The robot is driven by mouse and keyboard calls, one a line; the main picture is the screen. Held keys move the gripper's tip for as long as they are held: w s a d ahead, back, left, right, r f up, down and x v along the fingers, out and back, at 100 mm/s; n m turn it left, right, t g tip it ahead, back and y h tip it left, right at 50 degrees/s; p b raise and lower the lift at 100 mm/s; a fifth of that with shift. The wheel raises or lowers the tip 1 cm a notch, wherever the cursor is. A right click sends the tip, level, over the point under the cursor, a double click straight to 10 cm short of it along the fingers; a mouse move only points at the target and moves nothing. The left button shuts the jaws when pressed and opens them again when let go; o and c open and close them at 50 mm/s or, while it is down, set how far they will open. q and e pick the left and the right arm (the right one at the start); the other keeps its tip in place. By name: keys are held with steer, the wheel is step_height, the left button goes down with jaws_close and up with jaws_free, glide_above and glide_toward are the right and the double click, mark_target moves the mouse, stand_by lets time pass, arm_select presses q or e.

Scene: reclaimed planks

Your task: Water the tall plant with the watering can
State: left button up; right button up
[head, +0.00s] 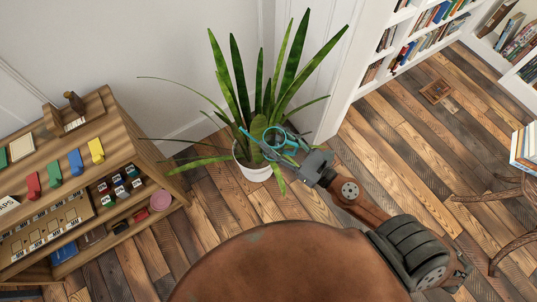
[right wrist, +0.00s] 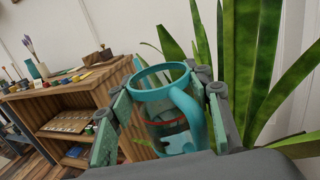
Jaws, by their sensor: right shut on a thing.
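The tall plant (head: 243,85) has long, pointed green leaves and stands in a white pot (head: 254,171) on the floor by the wall corner. My right gripper (head: 293,150) is shut on the teal watering can (head: 271,133), which is among the front leaves, over the pot in the picture. In the right wrist view, the can (right wrist: 188,137) sits between the two fingers, with its round rim and handle showing and a red line on its body. Its spout is hard to make out, and I see no water stream. My left gripper is not in view.
A wooden shelf unit (head: 112,118) with coloured items stands left of the plant. White bookshelves (head: 372,45) are behind right. A round brown surface (head: 270,265) fills the front middle. A chair (head: 500,198) is at the right edge. Plank floor between is clear.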

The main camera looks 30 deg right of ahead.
step_height(320, 180, down, 23)
steer(key=w+d+n+g+y+b, duration=0.25)
steer(key=n+g+y+b, duration=0.4)
steer(key=b, duration=1.45)
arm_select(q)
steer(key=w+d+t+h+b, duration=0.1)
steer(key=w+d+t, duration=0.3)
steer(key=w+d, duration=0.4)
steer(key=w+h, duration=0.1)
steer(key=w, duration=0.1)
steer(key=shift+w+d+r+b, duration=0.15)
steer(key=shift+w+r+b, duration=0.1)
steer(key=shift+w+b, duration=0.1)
arm_select(e)
steer(key=w+d+f+t, duration=0.1)
steer(key=w+d+f, duration=0.1)
steer(key=d+f, duration=0.5)
steer(key=w+d+f+m+t+h, duration=0.1)
steer(key=w+d+f, duration=0.2)
steer(key=d+f, duration=0.4)
steer(key=w+d+f+m+t, duration=0.1)
steer(key=w+d+f, duration=0.2)
steer(key=d+f, duration=0.5)
step_height(320, 180, down, 8)
steer(key=shift+s, duration=0.1)
